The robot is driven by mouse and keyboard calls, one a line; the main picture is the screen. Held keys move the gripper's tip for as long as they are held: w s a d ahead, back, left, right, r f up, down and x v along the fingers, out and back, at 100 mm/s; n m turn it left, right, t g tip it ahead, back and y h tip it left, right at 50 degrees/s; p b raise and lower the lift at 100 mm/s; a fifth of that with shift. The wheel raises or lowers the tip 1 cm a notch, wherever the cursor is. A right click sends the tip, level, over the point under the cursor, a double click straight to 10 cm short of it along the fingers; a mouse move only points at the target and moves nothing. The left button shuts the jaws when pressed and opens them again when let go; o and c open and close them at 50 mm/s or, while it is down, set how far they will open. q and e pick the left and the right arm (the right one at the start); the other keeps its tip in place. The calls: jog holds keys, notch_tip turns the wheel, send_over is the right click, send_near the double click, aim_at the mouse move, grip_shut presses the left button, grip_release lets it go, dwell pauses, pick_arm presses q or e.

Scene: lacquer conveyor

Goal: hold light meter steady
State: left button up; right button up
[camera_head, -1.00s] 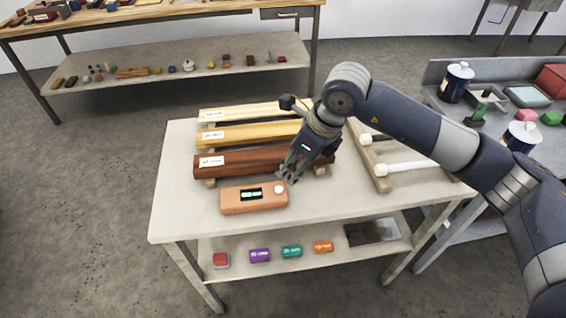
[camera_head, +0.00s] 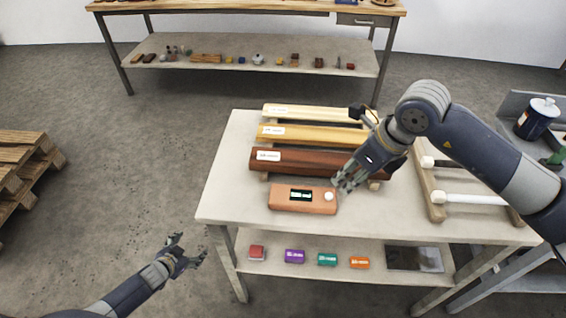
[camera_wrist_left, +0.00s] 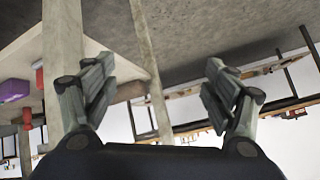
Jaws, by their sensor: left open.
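The light meter (camera_head: 289,205) looks like a tan-orange box with a dark display and a white round sensor. It lies flat near the front edge of the table in the head view. My right gripper (camera_head: 342,187) is close above the sensor end; I cannot tell whether it touches the meter or how far its fingers are apart. My left gripper (camera_head: 190,253) is open and empty, left of the table and well apart from the meter. In the left wrist view its two fingers (camera_wrist_left: 158,85) are spread wide with nothing between them; the meter does not show there.
The table (camera_head: 232,190) holds a dark red bar (camera_head: 305,160), a yellow bar (camera_head: 320,136) and a pale bar (camera_head: 325,112) behind the meter. A rack with white rollers (camera_head: 470,199) stands at right. Its lower shelf (camera_head: 285,273) holds small coloured items. Wooden pallets (camera_head: 30,165) lie at far left.

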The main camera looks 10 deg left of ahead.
pick_arm(q)
jog(key=w+a+r+m+t+h, duration=0.1)
jog(key=w+r+t, duration=0.1)
jog(key=w+r, duration=0.55)
jog(key=w+a+r+m+t+h, duration=0.15)
jog(key=w+r, duration=0.25)
jog(key=r, duration=0.6)
notch_tip(320, 180, up, 22)
jog(key=n+g+h, duration=0.2)
jog(key=n+g, duration=1.4)
jog(key=n, duration=1.4)
send_over(283, 194)
jog(key=s, duration=0.3)
jog(key=shift+w+a+r, duration=0.1)
jog(key=shift+w+a, duration=0.15)
jog(key=shift+a, duration=0.05)
jog(key=shift+w+d+m+t+y, duration=0.3)
jog(key=shift+m+t+y, duration=0.2)
jog(key=shift+y, duration=0.25)
jog(key=f+m+y, duration=0.1)
jog(key=f, duration=0.2)
jog(key=w+f+m+t+y, duration=0.1)
jog(key=f, duration=0.2)
jog(key=w+f+m+t+y, duration=0.1)
jog(key=f, duration=0.2)
jog(key=shift+f, duration=0.2)
